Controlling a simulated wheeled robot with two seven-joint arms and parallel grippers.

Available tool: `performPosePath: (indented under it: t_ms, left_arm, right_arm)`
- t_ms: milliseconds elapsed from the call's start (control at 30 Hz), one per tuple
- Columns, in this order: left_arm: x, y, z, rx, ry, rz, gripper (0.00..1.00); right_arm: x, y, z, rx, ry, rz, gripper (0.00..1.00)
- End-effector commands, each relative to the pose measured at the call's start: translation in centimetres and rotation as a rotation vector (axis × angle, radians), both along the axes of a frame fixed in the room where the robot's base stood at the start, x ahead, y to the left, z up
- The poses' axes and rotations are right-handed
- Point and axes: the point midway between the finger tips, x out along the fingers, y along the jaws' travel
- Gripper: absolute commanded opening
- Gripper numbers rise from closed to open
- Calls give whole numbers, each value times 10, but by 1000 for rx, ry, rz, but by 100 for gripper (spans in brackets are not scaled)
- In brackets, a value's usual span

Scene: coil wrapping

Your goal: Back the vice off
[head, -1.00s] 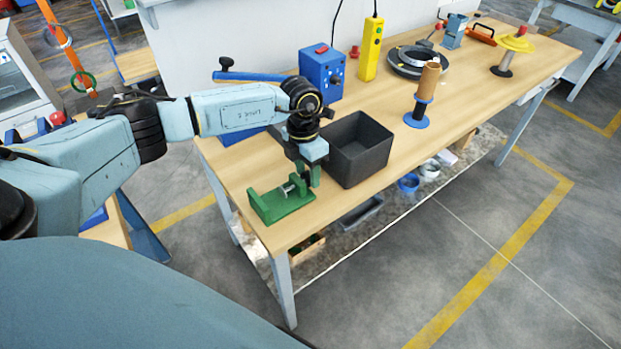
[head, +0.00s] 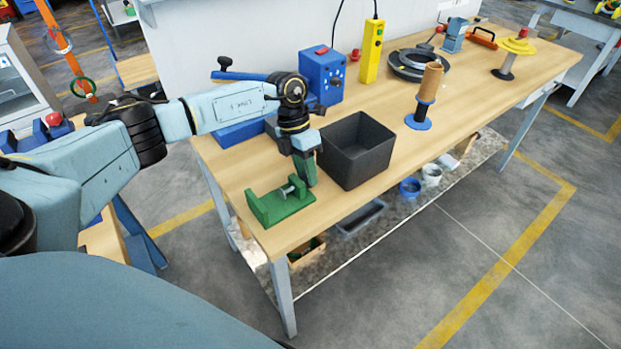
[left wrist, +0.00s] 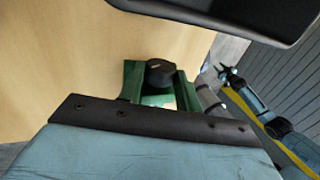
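The green vice (head: 280,207) stands on the near left corner of the workbench, with a thin grey screw (head: 289,188) showing. My left gripper (head: 310,184) points down at the vice's right end, close to the screw. In the left wrist view, two green finger-like parts (left wrist: 158,88) stand apart below a dark round knob (left wrist: 159,70), which lies in the gap between them. I cannot tell whether they touch the knob.
A black bin (head: 357,150) stands just right of my left gripper. Behind are a blue box (head: 322,76), a yellow control box (head: 372,50) and a brown spool on a blue base (head: 418,122). The bench's front edge (head: 330,224) is close to the vice.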

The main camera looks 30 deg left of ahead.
Motion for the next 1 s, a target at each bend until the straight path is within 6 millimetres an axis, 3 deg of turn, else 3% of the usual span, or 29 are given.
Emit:
performPosePath:
  t_ms: [133, 367, 833, 1000]
  left_arm:
    - [-1, -1, 1, 20, -7, -2, 19]
    - [-4, -7, 6, 211, -88, -7, 19]
    - [-4, -8, 1, 310, -125, -1, 19]
    - [-6, -13, 2, 438, -178, -7, 19]
  right_arm:
    - [0, 0, 5, 0, 0, 0, 36]
    - [0, 0, 37, 0, 0, 0, 36]
    - [0, 0, 41, 0, 0, 0, 36]
    - [0, 0, 53, 0, 0, 0, 36]
